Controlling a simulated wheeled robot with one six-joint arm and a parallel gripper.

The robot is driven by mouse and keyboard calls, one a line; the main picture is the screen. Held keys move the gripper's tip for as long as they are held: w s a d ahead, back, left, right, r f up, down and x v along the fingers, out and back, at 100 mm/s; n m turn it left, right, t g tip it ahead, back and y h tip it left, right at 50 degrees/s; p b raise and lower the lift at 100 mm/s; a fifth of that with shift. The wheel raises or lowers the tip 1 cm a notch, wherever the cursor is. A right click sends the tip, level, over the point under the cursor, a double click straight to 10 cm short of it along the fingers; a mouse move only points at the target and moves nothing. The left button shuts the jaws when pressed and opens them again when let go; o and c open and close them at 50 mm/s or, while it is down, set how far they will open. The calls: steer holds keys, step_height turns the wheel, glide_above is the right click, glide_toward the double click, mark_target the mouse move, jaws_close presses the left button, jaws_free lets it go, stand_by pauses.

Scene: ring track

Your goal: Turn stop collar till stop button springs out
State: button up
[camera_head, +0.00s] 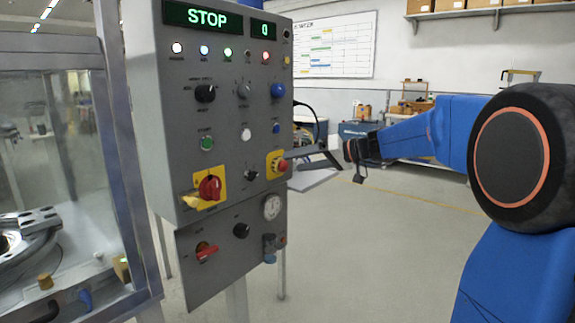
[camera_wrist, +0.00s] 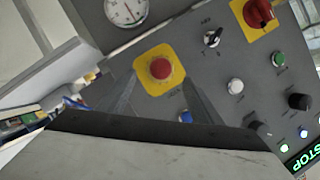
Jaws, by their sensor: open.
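The red stop button (camera_head: 282,165) sits on a yellow square plate at the right edge of the grey control panel (camera_head: 225,130). In the wrist view the red button (camera_wrist: 160,69) stands in its collar on the yellow plate (camera_wrist: 146,82). My gripper (camera_head: 292,154) is at the right of the panel, its fingers pointing at the button. I cannot tell whether the fingers touch the collar.
A red rotary switch (camera_head: 210,188) on a yellow plate and a red-handled switch (camera_head: 206,252) are lower left. A glass-walled machine (camera_head: 60,180) stands left. The floor right of the panel is clear.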

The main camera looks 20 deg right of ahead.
mark_target(288, 164)
steer(key=shift+x, duration=2.25)
steer(key=shift+d, duration=0.1)
steer(key=c, duration=1.1)
